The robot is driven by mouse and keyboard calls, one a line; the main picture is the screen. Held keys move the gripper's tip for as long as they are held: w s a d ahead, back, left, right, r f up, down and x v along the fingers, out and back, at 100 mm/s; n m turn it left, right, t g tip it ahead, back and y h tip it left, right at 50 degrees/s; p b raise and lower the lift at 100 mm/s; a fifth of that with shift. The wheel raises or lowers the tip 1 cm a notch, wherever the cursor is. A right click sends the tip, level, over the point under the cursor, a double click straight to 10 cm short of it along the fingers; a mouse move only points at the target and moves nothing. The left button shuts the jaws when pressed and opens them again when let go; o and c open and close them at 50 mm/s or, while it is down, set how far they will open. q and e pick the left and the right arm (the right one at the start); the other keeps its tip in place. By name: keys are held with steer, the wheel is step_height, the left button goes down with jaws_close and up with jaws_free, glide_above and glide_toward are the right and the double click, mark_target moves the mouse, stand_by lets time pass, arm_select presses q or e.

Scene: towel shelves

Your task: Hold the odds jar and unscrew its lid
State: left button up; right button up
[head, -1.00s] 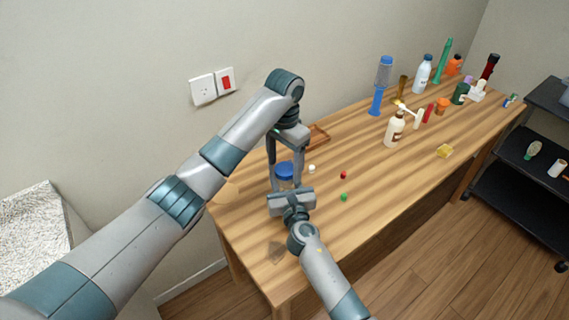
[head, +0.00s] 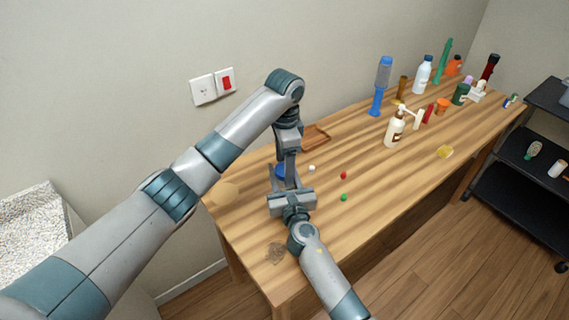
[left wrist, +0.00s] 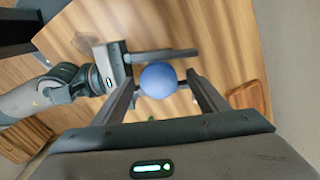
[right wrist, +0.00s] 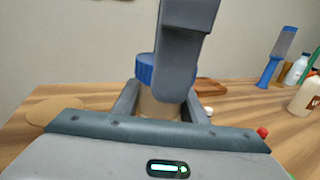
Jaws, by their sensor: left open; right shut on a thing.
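The odds jar has a ribbed blue lid (right wrist: 147,70) and a tan, see-through-looking body (right wrist: 157,106). It stands at the near left of the table. My right gripper (right wrist: 160,98) is shut on the jar body, a finger on each side. My left gripper (left wrist: 161,82) is open and points down from above. In the left wrist view the round lid (left wrist: 158,81) lies between its two fingers, with a small gap visible. In the head view the lid (head: 280,171) is partly hidden by the left gripper. In the right wrist view a left finger covers the lid's right part.
A brown wooden tray (head: 316,139) lies behind the jar. Small white, red (head: 343,175) and green (head: 344,197) pieces lie to its right. A pump bottle (head: 394,129) and several other bottles stand farther right. A round tan mat (head: 224,194) lies left of the jar.

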arm_select(q)
steer(key=m, duration=0.5)
steer(key=shift+m, duration=0.4)
steer(key=shift+c, duration=0.7)
steer(key=shift+w, duration=0.1)
steer(key=c, duration=1.2)
steer(key=n, duration=0.6)
steer(key=shift+r, duration=0.1)
steer(key=n, duration=0.2)
steer(key=shift+d+n, duration=0.15)
steer(key=shift+n, duration=0.25)
steer(key=n, duration=0.3)
